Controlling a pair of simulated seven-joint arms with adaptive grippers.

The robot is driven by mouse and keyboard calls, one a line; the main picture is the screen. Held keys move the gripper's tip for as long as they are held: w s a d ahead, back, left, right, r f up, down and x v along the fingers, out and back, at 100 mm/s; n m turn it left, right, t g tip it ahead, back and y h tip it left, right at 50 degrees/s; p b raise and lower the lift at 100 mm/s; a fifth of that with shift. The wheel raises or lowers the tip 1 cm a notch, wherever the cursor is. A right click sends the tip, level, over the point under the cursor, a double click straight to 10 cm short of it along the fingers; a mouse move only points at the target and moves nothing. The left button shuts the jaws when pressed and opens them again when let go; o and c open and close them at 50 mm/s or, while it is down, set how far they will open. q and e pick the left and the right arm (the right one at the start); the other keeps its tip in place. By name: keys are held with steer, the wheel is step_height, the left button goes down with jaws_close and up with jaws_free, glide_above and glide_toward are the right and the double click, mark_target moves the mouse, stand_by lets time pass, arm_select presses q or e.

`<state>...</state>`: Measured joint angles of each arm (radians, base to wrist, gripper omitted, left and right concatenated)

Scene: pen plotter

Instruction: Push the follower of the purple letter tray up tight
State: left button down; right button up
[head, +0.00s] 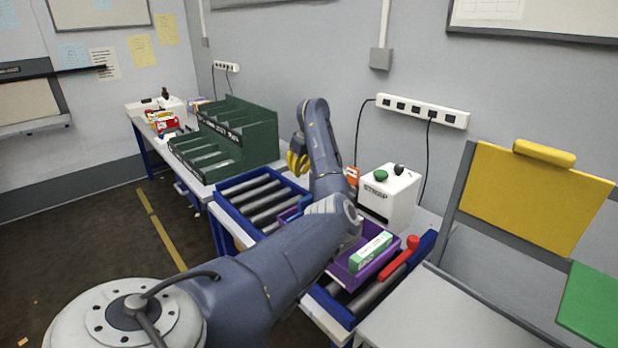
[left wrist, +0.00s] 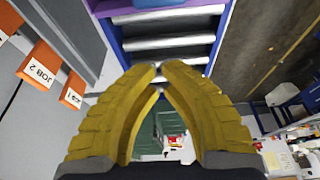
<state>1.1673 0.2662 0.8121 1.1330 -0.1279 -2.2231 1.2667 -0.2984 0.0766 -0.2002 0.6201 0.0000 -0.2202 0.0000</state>
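The purple letter tray (head: 342,273) lies on the roller conveyor in the head view, partly hidden behind my left arm. A green and white box (head: 370,251) stands in its near right part. I cannot make out the follower; my arm covers the tray's middle. A purple edge (left wrist: 112,8) shows at the top of the left wrist view. My left gripper (head: 294,162) has yellow fingers and is up above the conveyor, behind and left of the tray. Its fingertips (left wrist: 161,69) come together with nothing seen between them. My right gripper is not in view.
The blue-framed roller conveyor (head: 222,203) runs under the tray. A red-handled tool (head: 402,256) lies right of the tray. A white strap machine (head: 390,198) stands behind it. A green sorting rack (head: 250,127) is at the back left. Orange job tags (left wrist: 38,65) show in the left wrist view.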

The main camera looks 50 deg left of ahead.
arm_select(q)
step_height(320, 180, down, 8)
steer(key=d, duration=0.1)
steer(key=shift+f, duration=0.15)
stand_by(0.5)
steer(key=shift+d, duration=0.1)
